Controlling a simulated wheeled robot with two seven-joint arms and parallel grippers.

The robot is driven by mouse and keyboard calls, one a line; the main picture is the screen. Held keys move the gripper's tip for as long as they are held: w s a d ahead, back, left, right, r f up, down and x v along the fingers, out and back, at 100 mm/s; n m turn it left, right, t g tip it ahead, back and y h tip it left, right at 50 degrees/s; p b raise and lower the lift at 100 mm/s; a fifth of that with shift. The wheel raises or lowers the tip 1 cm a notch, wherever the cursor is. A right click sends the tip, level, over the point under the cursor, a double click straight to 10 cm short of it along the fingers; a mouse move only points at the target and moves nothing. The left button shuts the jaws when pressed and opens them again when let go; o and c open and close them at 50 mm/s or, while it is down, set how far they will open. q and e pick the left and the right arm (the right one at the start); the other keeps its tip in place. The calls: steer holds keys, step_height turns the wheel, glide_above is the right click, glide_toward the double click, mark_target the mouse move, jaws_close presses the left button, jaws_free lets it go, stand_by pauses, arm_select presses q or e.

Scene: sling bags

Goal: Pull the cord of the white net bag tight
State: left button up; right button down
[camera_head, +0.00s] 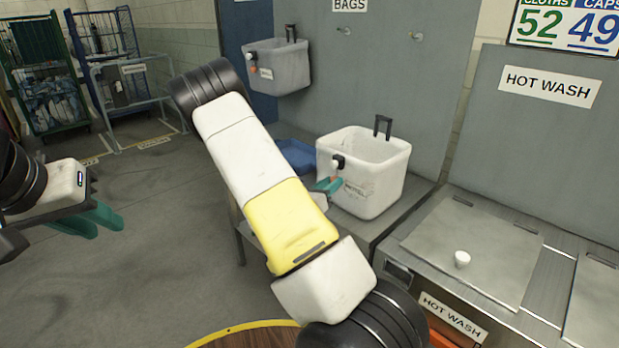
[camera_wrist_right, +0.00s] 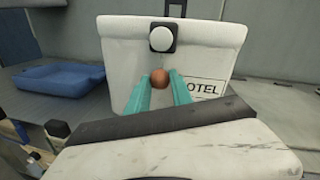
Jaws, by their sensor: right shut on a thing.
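The white bag (camera_head: 363,182) stands upright on the grey counter, its top wide open; it looks more like a stiff tub than a net. A round white toggle in a black mount (camera_head: 338,163) sits on its front; it also shows in the right wrist view (camera_wrist_right: 162,39). A brown-orange bead (camera_wrist_right: 159,78) is just below the toggle. My right gripper (camera_wrist_right: 159,82) is shut on the bead, close to the bag's front. Any cord between bead and toggle is too small to make out. My left gripper (camera_head: 108,222) is open and empty, far left above the floor.
A blue tray (camera_head: 297,156) lies left of the bag; it also shows in the right wrist view (camera_wrist_right: 62,88). A similar grey bag (camera_head: 280,66) hangs on the wall behind. A hot wash unit with a lid (camera_head: 475,245) stands at right. Trolleys (camera_head: 42,70) stand far left.

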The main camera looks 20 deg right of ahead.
stand_by(0.7)
step_height(320, 180, down, 7)
steer(key=shift+r, duration=0.1)
steer(key=c, duration=1.1)
jaws_free()
steer(key=shift+a, duration=0.1)
steer(key=v, duration=0.7)
steer(key=shift+s+a, duration=0.25)
